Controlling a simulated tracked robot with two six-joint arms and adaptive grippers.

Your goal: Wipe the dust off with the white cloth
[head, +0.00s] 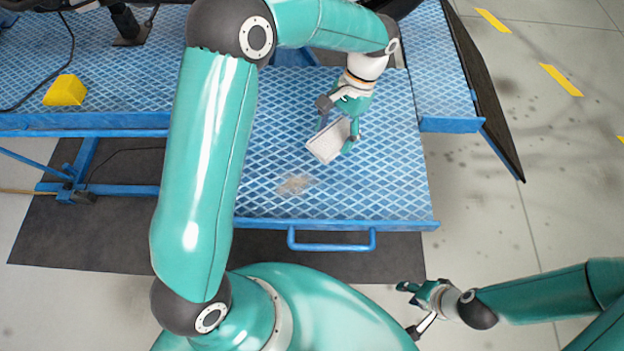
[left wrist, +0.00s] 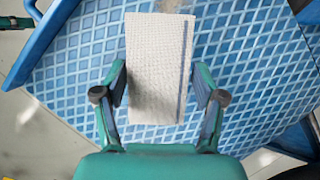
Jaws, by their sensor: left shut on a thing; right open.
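The white cloth (head: 327,142) is a flat pale rectangle over the blue patterned platform. In the left wrist view the cloth (left wrist: 158,65) shows a waffle texture and a dark blue stripe near its right edge. My left gripper (head: 338,130) is shut on the cloth, with one finger on each side of it; it also shows in the left wrist view (left wrist: 160,85). The dust (head: 295,184) is a brownish patch on the platform, nearer to me and left of the cloth. I cannot tell whether the cloth touches the platform. My right gripper (head: 424,309) is open and empty over the floor.
The blue platform (head: 390,190) has a raised front edge and a handle (head: 332,246). A yellow block (head: 65,91) sits at the left on the blue surface. A dark ramp panel (head: 490,90) stands at the right. The platform around the dust is clear.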

